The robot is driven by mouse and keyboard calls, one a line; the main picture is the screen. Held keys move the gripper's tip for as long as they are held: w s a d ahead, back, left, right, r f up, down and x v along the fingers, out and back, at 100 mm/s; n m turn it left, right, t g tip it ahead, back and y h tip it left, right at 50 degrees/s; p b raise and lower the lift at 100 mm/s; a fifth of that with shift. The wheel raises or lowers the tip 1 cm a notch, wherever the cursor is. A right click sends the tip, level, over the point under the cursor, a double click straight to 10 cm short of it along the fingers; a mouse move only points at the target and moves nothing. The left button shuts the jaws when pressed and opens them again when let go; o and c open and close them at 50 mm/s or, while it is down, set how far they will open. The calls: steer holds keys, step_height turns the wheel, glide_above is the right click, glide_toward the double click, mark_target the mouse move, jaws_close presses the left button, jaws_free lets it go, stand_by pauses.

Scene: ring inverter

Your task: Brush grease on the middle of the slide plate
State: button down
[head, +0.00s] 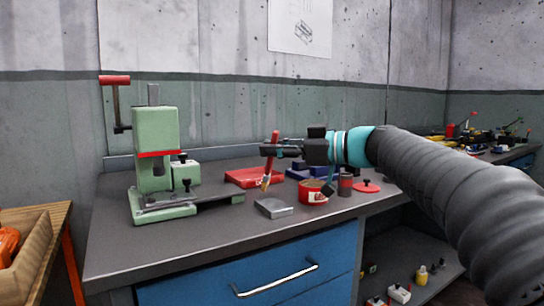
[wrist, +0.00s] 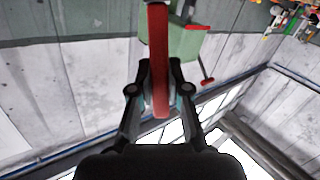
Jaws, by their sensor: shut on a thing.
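My gripper (head: 270,150) is shut on the red handle of a brush (head: 275,141). The brush hangs nearly upright, slightly tilted, with its tan bristles downward. In the wrist view both fingers (wrist: 158,72) close around the red handle (wrist: 158,25). A small grey metal plate (head: 273,207), which looks like the slide plate, lies on the bench near its front edge. The bristles appear above and slightly behind it, apart from it. An open red tin (head: 314,191), perhaps the grease, stands right of the plate. Whether the bristles carry grease cannot be told.
A green press (head: 155,155) with a red-handled lever stands on the bench (head: 150,245) at the left. A red flat tray (head: 242,178) and dark blue blocks (head: 297,173) lie behind the brush. A small dark can (head: 345,183) and red lid (head: 367,187) are right of the tin.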

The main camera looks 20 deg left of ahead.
steer(key=shift+r+p, duration=0.8)
steer(key=shift+r, duration=1.3)
steer(key=shift+w+d+r+p, duration=0.95)
steer(key=shift+w+r, duration=0.85)
steer(key=shift+w, duration=1.15)
steer(key=shift+f+b, duration=0.55)
steer(key=shift+f, duration=1.75)
steer(key=shift+b, duration=0.9)
